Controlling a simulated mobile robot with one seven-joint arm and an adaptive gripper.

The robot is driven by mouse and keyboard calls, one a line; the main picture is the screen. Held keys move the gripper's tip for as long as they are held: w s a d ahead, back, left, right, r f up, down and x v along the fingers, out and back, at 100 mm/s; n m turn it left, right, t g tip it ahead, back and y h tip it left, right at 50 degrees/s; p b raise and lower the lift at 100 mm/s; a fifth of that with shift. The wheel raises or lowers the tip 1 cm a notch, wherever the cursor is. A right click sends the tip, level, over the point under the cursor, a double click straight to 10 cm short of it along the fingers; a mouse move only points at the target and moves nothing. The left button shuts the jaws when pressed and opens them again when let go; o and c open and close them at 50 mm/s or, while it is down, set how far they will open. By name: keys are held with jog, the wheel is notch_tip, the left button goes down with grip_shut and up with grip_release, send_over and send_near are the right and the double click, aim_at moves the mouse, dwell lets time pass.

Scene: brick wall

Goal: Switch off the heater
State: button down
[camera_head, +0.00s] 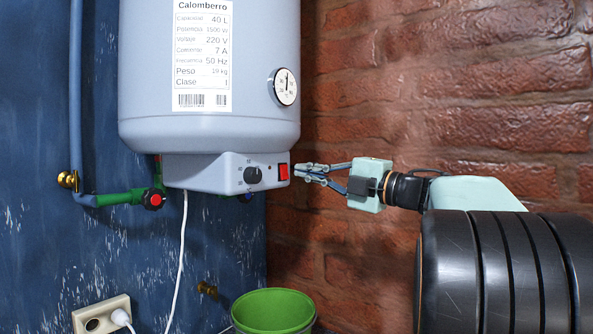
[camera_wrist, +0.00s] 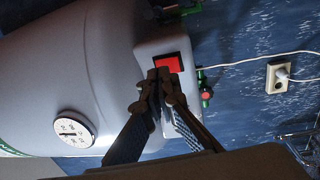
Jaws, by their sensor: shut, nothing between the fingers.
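The heater (camera_head: 207,75) is a white-grey tank on the blue wall, with a control box (camera_head: 215,172) below it. The box has a black knob (camera_head: 252,175) and a red switch (camera_head: 283,171) at its right end. My gripper (camera_head: 297,172) is shut and empty, its fingertips just right of the red switch. In the wrist view the fingertips (camera_wrist: 163,76) lie at the lower edge of the red switch (camera_wrist: 169,64) and overlap it slightly. I cannot tell whether they touch it. The switch's on or off position is too small to tell.
A round dial (camera_head: 286,87) is on the tank's right side. A brick wall (camera_head: 450,90) stands at the right. Pipes with a red-knobbed green valve (camera_head: 153,199) are at the left. A white cable hangs toward a wall socket (camera_head: 101,316). A green bucket (camera_head: 273,309) stands below.

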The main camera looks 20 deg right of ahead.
jog(key=v, duration=0.8)
jog(key=shift+s+d, duration=0.25)
jog(key=shift+s, duration=0.1)
jog(key=shift+f, duration=0.1)
